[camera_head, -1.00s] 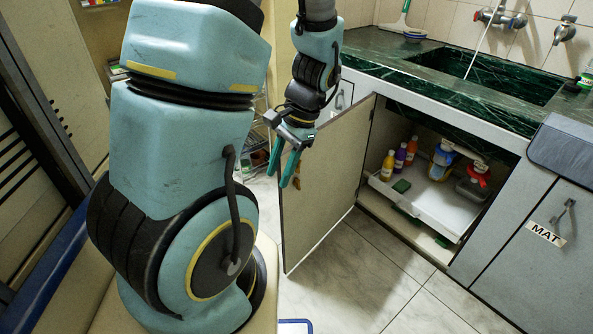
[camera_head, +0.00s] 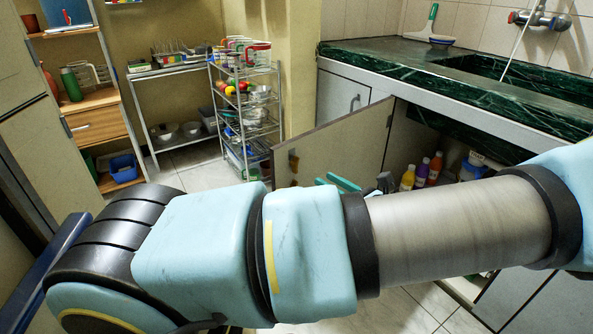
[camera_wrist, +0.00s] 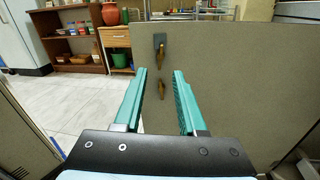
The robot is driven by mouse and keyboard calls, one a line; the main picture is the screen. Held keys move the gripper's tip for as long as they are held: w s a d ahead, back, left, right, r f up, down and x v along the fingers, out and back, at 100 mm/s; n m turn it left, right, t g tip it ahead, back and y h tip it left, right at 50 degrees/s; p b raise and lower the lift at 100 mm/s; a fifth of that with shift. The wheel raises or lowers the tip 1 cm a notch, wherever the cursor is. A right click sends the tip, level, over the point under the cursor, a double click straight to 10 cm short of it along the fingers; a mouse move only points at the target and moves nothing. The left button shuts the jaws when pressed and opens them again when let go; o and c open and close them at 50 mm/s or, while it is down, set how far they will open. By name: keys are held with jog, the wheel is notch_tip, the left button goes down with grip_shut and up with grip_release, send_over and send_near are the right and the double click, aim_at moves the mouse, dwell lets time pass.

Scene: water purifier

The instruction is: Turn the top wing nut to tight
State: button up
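The open cabinet door (camera_wrist: 240,90) fills the right of the wrist view, and it also shows in the head view (camera_head: 350,146). Near its free edge are two brown wing nuts, one above the other. The top wing nut (camera_wrist: 160,60) is upright, just below or on a small dark grey plate (camera_wrist: 159,40). The lower wing nut (camera_wrist: 162,90) is also upright. My gripper (camera_wrist: 160,71) is open and empty. Its teal fingertips frame the wing nuts in the wrist view but look apart from them. In the head view my arm hides most of the gripper; teal fingers (camera_head: 340,182) show.
Behind the door are a wire rack (camera_head: 245,110) and a wooden shelf (camera_head: 95,100). The cabinet under the green counter (camera_head: 400,58) holds several bottles (camera_head: 422,172). Tiled floor (camera_wrist: 75,105) lies open left of the door.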

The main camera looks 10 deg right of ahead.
aim_at(296, 165)
jog(key=x, duration=1)
jog(key=shift+w, duration=0.35)
jog(key=shift+a, duration=0.1)
grip_shut()
